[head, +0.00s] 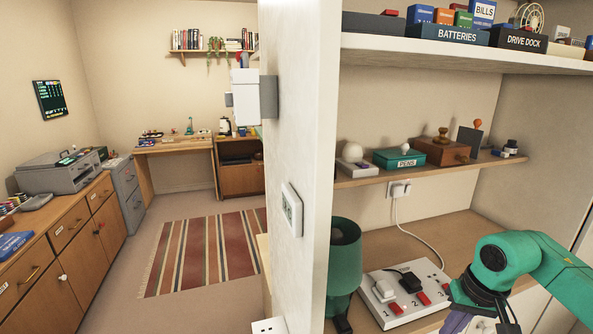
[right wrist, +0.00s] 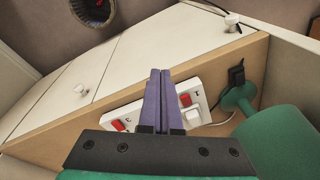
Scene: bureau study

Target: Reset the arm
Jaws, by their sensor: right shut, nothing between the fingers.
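My right arm comes in from the right edge of the head view, green with a dark wrist. Its purple-fingered gripper (head: 458,321) is at the bottom, just right of the power strip, partly cut off by the frame edge. In the right wrist view the two fingers (right wrist: 160,73) are shut together with nothing between them. Behind them is the white power strip (right wrist: 203,101) with red switches. In the head view the power strip (head: 437,283) lies on the desk with a white plug (head: 384,291) and a black plug (head: 410,282) in it. My left gripper does not show.
A green lamp (head: 344,260) stands left of the strip; its shade (right wrist: 275,140) is close at right in the wrist view. A shelf above holds a teal pens box (head: 398,159) and a wooden box (head: 440,151). A wall panel (head: 300,150) divides off the room with the striped rug (head: 205,250).

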